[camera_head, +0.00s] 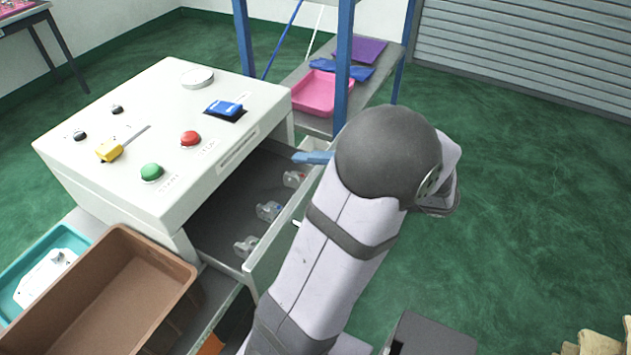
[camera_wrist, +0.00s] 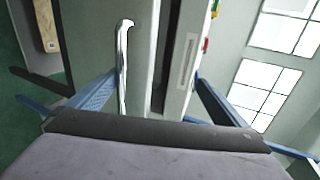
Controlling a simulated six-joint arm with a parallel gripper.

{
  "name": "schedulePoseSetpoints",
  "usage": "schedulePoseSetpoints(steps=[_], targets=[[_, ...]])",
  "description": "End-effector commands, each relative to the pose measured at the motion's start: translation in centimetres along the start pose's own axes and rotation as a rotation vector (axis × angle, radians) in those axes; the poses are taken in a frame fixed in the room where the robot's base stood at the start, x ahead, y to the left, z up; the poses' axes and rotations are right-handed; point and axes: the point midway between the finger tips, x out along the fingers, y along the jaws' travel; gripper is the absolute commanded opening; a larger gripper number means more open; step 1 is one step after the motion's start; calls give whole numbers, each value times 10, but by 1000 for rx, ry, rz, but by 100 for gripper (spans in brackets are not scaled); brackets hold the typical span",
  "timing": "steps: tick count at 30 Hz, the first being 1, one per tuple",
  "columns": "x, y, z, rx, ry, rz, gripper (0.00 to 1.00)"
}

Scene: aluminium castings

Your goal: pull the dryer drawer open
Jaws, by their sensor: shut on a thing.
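The dryer (camera_head: 120,190) is a white cabinet at the left of the head view. Its drawer (camera_head: 262,258) stands pulled out toward the right, showing a dark interior. Several small clear items with coloured spots lie in it. In the wrist view the pale drawer front (camera_wrist: 85,45) carries a shiny bar handle (camera_wrist: 123,65). My gripper (camera_wrist: 158,78) has one blue finger beside the handle and one on the other side. It is shut on the drawer; the exact contact is unclear. In the head view only a blue finger (camera_head: 312,157) shows at the drawer's far end; my arm hides the rest.
A brown bin (camera_head: 185,268) and teal tray (camera_head: 12,277) stand in front. A blue-post shelf (camera_head: 344,60) stands behind. Green floor (camera_head: 520,200) at right is open.

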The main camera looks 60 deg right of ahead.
Motion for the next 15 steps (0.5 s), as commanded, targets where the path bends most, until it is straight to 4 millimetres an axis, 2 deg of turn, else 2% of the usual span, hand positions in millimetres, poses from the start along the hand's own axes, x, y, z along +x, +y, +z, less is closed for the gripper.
schedulePoseSetpoints(steps=[1, 5, 6, 9, 10, 12, 15], targets=[[-2, -9, -2, -8, 4, -18, 81], [-2, -9, -2, -7, 4, -18, 81], [-2, -9, -2, -7, 3, -18, 96], [-2, -10, -2, -7, 3, -18, 72], [-2, -10, -2, -7, 3, -18, 68], [-4, -14, -1, -7, 3, -17, 66], [-7, -23, -1, -7, 3, -17, 73]])
